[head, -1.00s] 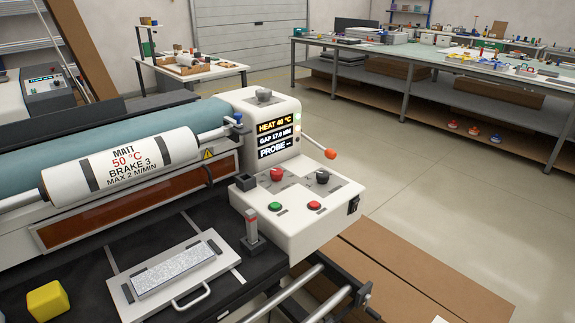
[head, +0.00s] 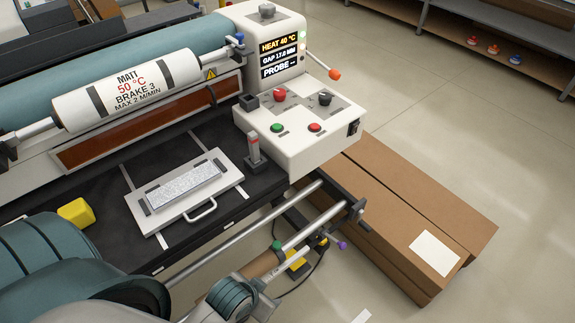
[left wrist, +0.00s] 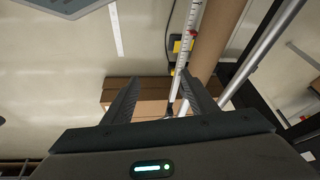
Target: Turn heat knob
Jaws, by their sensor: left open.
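The laminator's white control box (head: 285,148) carries a red knob (head: 280,95) and a black knob (head: 325,98) on its sloped panel. Their labels are too small to read, so I cannot tell which is the heat knob. The display (head: 283,57) above reads HEAT 40 °C, a GAP line and PROBE. The film roll (head: 128,85) is printed MATT, 50 °C, BRAKE 3. My left arm comes in at the lower left of the head view, below the machine and apart from the knobs. My left gripper (left wrist: 160,78) is open and empty in the left wrist view. My right gripper is out of view.
A green button (head: 277,128) and a red button (head: 315,127) sit in front of the knobs. An orange-tipped lever (head: 334,74) sticks out at right. Metal rails (head: 300,238) and cardboard boxes (head: 400,205) lie below.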

